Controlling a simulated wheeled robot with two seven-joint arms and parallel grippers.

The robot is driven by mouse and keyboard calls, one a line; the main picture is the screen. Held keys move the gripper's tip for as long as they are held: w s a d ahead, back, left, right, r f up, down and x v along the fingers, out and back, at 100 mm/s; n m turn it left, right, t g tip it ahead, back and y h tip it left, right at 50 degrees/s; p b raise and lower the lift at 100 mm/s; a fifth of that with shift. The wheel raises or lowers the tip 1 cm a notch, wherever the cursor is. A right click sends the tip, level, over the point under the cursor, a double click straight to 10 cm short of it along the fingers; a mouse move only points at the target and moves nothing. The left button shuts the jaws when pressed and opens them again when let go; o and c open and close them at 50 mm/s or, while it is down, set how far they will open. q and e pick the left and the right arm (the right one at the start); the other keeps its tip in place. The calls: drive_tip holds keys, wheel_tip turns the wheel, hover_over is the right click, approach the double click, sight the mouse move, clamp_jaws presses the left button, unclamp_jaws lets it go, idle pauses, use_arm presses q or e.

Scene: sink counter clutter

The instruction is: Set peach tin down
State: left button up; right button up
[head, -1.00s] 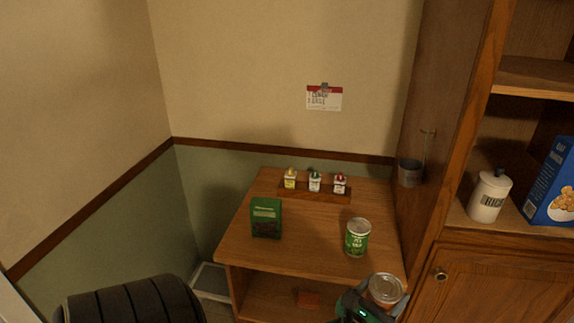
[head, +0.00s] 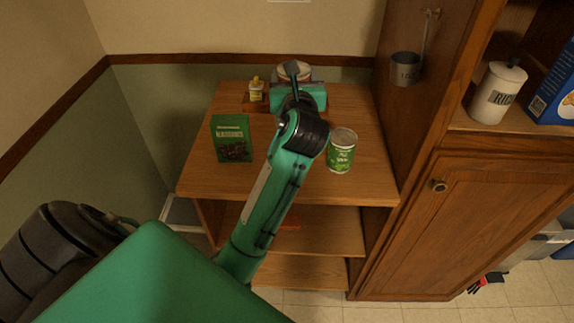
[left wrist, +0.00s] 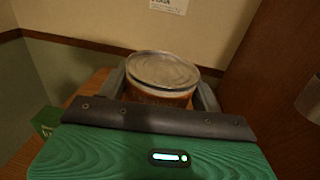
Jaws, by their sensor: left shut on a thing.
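The peach tin (head: 293,69), with an orange label and a metal lid, is upright at the back of the wooden counter top (head: 300,185). My left gripper (head: 294,82) is shut on it. In the left wrist view the tin (left wrist: 163,72) sits between the two dark fingers of my left gripper (left wrist: 162,86), its lid facing up. The gripper and arm hide the tin's bottom in the head view, so I cannot tell whether it touches the counter. My right gripper is not in view.
A green tin (head: 341,151) stands at the right of the counter, a green box (head: 232,138) at the left. A small yellow-labelled bottle (head: 256,90) on the rack shows behind. A metal cup (head: 406,69) hangs on the cabinet side. Counter between box and green tin is partly hidden by my arm.

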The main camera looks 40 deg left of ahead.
use_arm(q)
drive_tip(key=shift+a+r, duration=0.25)
drive_tip(key=shift+r, duration=0.05)
drive_tip(key=shift+f+b, duration=1)
drive_tip(key=shift+f, duration=8.75)
drive_tip(key=shift+f, duration=0.1)
drive_tip(key=o, duration=1.3)
